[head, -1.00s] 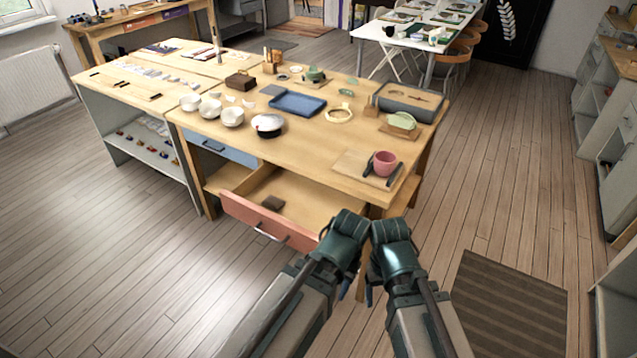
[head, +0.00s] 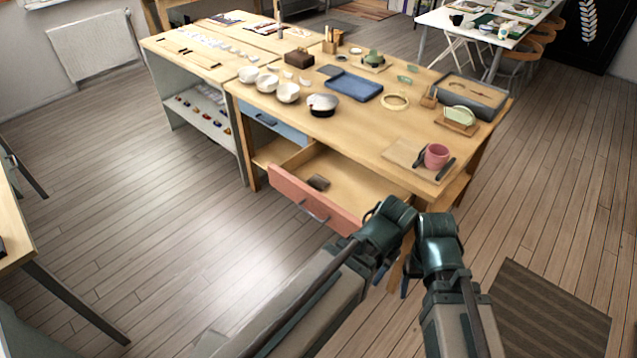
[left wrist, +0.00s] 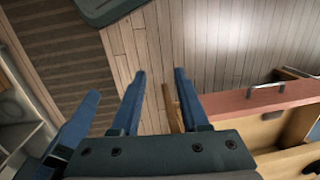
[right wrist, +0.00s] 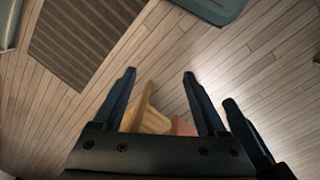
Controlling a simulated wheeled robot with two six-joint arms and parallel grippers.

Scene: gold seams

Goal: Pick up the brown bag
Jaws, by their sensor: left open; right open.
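I see no thing that I can surely call a brown bag in any view. A small dark brown item (head: 318,182) lies in the open drawer with the red front (head: 305,198); I cannot tell what it is. My left gripper (left wrist: 160,74) is open and empty in front of the drawer's right end. My right gripper (right wrist: 159,74) is open and empty close beside the left one, over the floor. In the head view, the wrists hide most of the fingers.
The wooden worktable (head: 365,135) carries white bowls (head: 268,82), a blue tray (head: 354,88), a brown box (head: 299,58) and a pink cup (head: 436,156). A striped mat (head: 545,315) lies at the right. Another table (head: 12,225) stands at the left edge. Floor between is clear.

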